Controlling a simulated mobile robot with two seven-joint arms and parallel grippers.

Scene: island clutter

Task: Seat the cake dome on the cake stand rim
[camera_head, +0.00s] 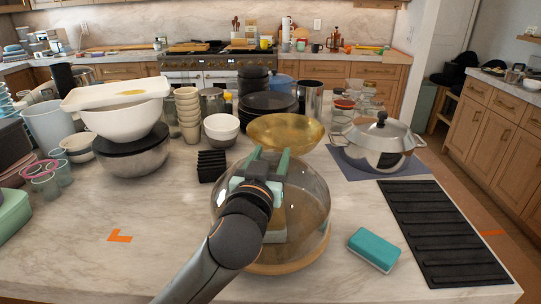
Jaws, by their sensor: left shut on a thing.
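The clear glass cake dome (312,198) is at the front middle of the island. The round wooden cake stand (302,263) shows below it, along the lower edge of the glass. My left gripper (268,162) reaches over the dome and is shut, apparently on the dome's top. Its mint-green fingers and my arm hide the grip and the left part of the stand. I cannot tell whether the dome's lower edge touches the stand rim or is slightly above it. My right gripper is not in view.
An amber glass bowl (286,130) stands just behind the dome. A teal sponge (374,249) and black ribbed mat (440,230) lie right. A lidded steel pot (380,145) stands back right. Stacked bowls (125,120) and cups crowd the left.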

